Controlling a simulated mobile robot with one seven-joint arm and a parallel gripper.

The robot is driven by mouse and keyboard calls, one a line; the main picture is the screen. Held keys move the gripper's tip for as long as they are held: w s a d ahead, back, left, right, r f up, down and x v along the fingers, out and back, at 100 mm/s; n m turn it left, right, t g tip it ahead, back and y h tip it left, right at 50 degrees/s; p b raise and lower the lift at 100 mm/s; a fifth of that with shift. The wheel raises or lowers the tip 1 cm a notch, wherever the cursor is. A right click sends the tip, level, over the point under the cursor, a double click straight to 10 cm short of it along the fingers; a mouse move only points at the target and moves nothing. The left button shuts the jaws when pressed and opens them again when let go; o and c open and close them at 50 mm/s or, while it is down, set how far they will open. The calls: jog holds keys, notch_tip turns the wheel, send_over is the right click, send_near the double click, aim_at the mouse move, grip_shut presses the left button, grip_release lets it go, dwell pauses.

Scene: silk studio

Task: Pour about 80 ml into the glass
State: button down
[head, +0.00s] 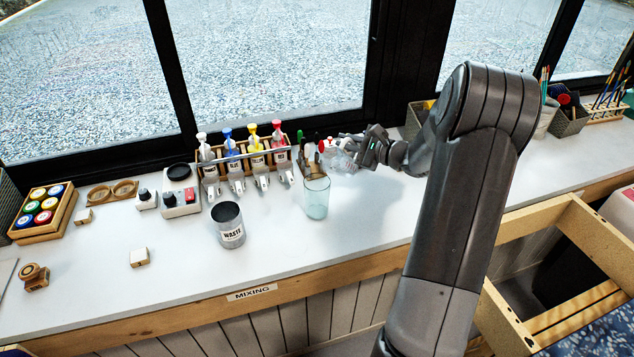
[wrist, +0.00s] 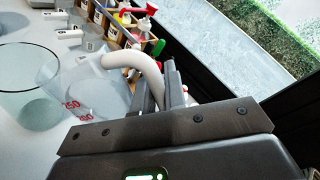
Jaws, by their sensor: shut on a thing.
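My gripper (head: 374,147) is shut on the white curved handle of a clear measuring jug (head: 342,158). In the wrist view the gripper (wrist: 166,85) holds this handle, and the jug (wrist: 85,90) shows red volume marks. The level inside the jug and its exact tilt are hard to tell. The glass (head: 316,198), clear with a blue-green tint, stands upright on the bench, to the left of and nearer than the jug. In the wrist view the glass (wrist: 22,92) is at the left edge, beside the jug. I cannot tell whether it holds liquid.
A grey WASTE can (head: 229,226) stands left of the glass. A wooden rack of coloured pump bottles (head: 240,165) stands behind. A small scale-like device (head: 180,195) and a white block (head: 139,257) are further left. The bench front (head: 350,240) is clear.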

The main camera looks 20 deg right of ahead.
aim_at(338, 151)
jog(key=shift+s+a+r+n, duration=0.1)
jog(key=shift+a+r+n, duration=0.1)
jog(key=shift+r+n, duration=0.15)
jog(key=shift+s+a+r+n, duration=0.1)
jog(key=shift+a+r+n, duration=0.05)
jog(key=shift+r+n, duration=0.4)
jog(key=shift+s+a+r+h, duration=0.1)
jog(key=shift+a+r+h, duration=0.1)
jog(key=shift+r+h, duration=0.15)
jog(key=shift+s+a+r+n, duration=0.1)
jog(key=shift+a+r+n, duration=0.05)
jog(key=shift+n, duration=0.25)
jog(key=shift+s+a+r+n+h+p, duration=0.15)
jog(key=shift+s+a+r+n+p, duration=0.2)
jog(key=shift+r+n, duration=0.2)
jog(key=shift+s+a+r+n+h+p, duration=0.1)
jog(key=shift+a+r+n+p, duration=0.1)
jog(key=shift+a+r+n, duration=0.3)
dwell(1.9)
jog(key=shift+w+d+f, duration=0.1)
jog(key=shift+d+f, duration=0.15)
jog(key=shift+d, duration=0.05)
jog(key=d+f+m, duration=0.1)
jog(key=m, duration=0.1)
jog(key=w+d+f+m+y, duration=0.1)
jog(key=f, duration=0.1)
jog(key=f+m, duration=0.2)
jog(key=shift+w+d+f+m+y, duration=0.15)
jog(key=shift+w+d+m+y, duration=0.15)
jog(key=shift+d+m, duration=0.1)
